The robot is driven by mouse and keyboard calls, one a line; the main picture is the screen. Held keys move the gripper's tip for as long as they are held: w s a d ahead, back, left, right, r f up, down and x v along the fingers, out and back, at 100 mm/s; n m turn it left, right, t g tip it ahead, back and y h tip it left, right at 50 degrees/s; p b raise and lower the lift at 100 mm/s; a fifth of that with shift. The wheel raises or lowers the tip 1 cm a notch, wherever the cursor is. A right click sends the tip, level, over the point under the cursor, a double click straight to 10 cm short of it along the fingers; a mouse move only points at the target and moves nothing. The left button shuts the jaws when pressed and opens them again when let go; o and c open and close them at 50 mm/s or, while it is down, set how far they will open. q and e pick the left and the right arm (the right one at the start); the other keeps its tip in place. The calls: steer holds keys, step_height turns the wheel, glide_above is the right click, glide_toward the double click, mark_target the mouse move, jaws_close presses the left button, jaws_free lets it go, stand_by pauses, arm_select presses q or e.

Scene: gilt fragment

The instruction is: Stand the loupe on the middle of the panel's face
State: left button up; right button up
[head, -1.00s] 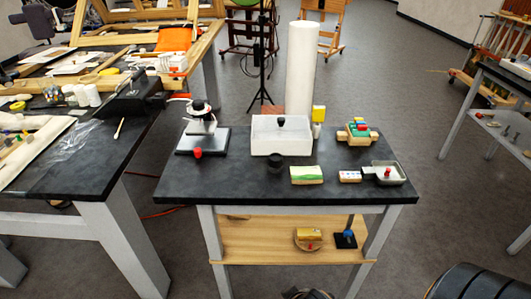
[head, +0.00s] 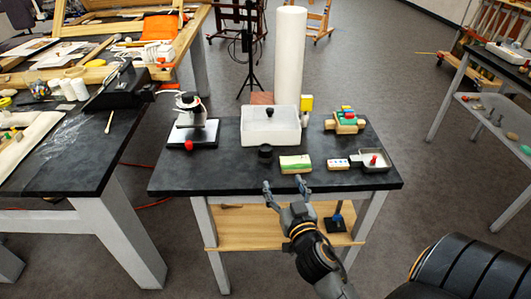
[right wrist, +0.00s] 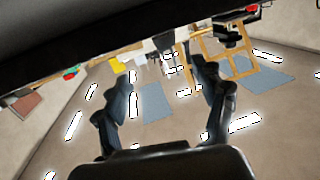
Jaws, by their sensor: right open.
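The loupe looks to be the short black cylinder (head: 265,154) standing near the front of the dark table. The panel looks to be the small block with a green and cream painted face (head: 295,163), lying just right of the loupe and apart from it. My right gripper (head: 285,185) is open and empty, at the table's front edge, nearer to me than both. The right wrist view shows its two fingers spread (right wrist: 163,70) with nothing between them; neither loupe nor panel can be made out there. My left gripper is not in view.
Behind the loupe stands a white box (head: 270,131) with a black knob. A microscope-like stand (head: 190,123) is at left. A small white block (head: 338,164), a metal tray (head: 388,165) and a crate of coloured pieces (head: 345,123) are at right. The front left tabletop is clear.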

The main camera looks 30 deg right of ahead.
mark_target(268, 154)
steer(key=shift+t, duration=0.5)
steer(key=x, duration=0.2)
steer(key=p+x, duration=0.1)
steer(key=x, duration=0.5)
steer(key=shift+w+a+r+p, duration=0.3)
steer(key=shift+r, duration=0.05)
steer(key=shift+f+p+x, duration=0.2)
steer(key=shift+p+x, duration=0.05)
steer(key=shift+x, duration=1.25)
steer(key=shift+f+p+x, duration=0.2)
steer(key=shift+x, duration=1.35)
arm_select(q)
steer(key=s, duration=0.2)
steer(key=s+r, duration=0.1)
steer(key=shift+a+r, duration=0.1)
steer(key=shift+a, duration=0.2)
arm_select(e)
steer(key=shift+s+d, duration=0.1)
steer(key=shift+c, duration=0.2)
steer(key=c, duration=1.1)
